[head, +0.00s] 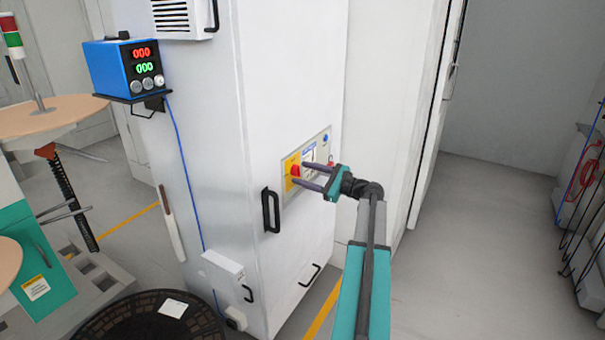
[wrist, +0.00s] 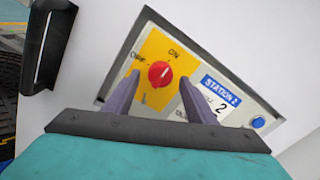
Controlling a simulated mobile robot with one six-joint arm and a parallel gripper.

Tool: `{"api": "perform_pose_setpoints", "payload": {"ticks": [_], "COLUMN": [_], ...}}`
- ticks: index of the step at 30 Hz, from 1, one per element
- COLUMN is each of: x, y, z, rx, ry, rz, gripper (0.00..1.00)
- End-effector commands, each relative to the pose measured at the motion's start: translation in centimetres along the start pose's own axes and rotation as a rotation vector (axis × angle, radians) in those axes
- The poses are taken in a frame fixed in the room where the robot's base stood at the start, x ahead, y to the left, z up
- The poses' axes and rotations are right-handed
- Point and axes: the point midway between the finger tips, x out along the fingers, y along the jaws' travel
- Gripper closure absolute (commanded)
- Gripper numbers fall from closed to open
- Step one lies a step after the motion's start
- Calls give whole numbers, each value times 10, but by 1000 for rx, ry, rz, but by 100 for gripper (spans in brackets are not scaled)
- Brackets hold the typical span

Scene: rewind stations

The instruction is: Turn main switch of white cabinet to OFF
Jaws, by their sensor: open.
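The main switch is a red rotary knob (wrist: 160,74) on a yellow plate (wrist: 151,50), with ON printed above it and OFF to its upper left in the wrist view. I cannot tell for sure which mark it points to. The knob also shows in the head view (head: 295,171), on the front panel of the white cabinet (head: 295,75). My gripper (head: 298,174) is open, its two dark fingers pointing at the panel. In the wrist view my gripper (wrist: 158,88) has one finger on each side below the knob; contact is not visible.
The panel has a "STATION 2" label (wrist: 222,90) and a blue button (wrist: 258,122). A black door handle (head: 271,210) sits left of the panel. A blue power supply (head: 125,68) hangs on the cabinet's left side. Open floor (head: 480,230) lies to the right.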

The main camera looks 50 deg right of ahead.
Motion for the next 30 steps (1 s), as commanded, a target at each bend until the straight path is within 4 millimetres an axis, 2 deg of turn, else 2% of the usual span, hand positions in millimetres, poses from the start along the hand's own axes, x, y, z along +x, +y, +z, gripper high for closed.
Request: {"api": "perform_pose_setpoints", "payload": {"ticks": [6,14,17,22,30], "x": [12,12,12,13,13], "y": [0,0,0,0,1], "z": [0,0,0,0,0], "rx": [0,0,0,0,-17], "ry": [0,0,0,0,-1], "rz": [-1,0,0,0,1], "gripper": [49,49,63,91,90]}}
